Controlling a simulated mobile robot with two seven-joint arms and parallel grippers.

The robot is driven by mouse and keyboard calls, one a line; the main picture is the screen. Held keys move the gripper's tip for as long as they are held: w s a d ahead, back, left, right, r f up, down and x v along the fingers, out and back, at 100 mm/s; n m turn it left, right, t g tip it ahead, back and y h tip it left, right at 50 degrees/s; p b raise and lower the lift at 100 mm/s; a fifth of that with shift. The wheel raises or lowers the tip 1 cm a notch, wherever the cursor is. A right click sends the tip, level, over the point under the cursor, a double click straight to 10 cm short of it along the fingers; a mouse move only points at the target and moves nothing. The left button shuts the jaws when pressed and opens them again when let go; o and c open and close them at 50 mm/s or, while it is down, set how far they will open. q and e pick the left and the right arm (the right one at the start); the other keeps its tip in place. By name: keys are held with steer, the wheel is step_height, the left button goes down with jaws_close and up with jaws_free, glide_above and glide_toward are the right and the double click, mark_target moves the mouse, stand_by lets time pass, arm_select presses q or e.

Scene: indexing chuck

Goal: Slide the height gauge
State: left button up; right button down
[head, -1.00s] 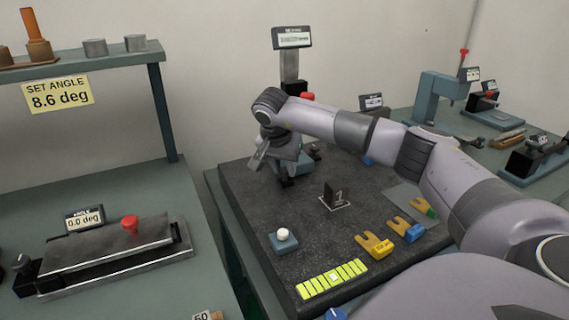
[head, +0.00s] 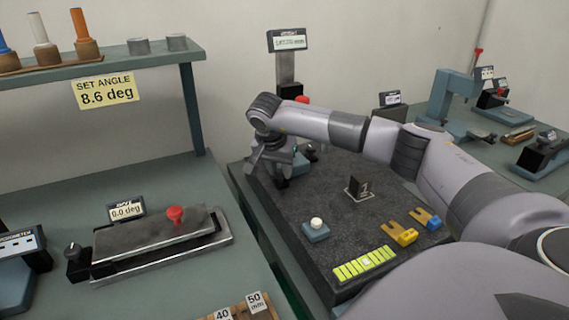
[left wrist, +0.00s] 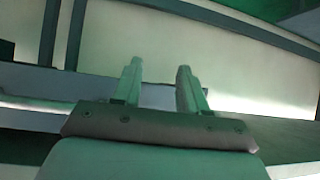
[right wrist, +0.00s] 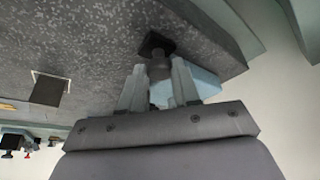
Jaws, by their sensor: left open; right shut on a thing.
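The height gauge (head: 287,68) stands upright at the back left of the dark granite plate (head: 330,175). It has a grey column, a display on top, a red knob and a teal base, partly hidden behind my right arm. My right gripper (head: 279,176) is low beside the base. In the right wrist view its fingers (right wrist: 158,85) are shut on a grey and black part of the gauge, with the teal base (right wrist: 205,82) behind. My left gripper (left wrist: 157,85) is open and empty, away from the plate.
A white button on a teal box (head: 316,229), yellow-green strips (head: 365,262) and yellow and blue forked pieces (head: 400,234) lie near the plate's front. A sine-plate fixture (head: 160,240) is on the left bench. The plate's middle is clear around the block.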

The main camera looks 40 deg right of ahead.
steer(key=shift+w+a, duration=0.1)
steer(key=shift+a, duration=0.35)
steer(key=c, duration=0.8)
jaws_free()
steer(key=shift+r, duration=0.3)
steer(key=v, duration=0.6)
steer(key=shift+a+r, duration=0.2)
steer(key=shift+r, duration=0.1)
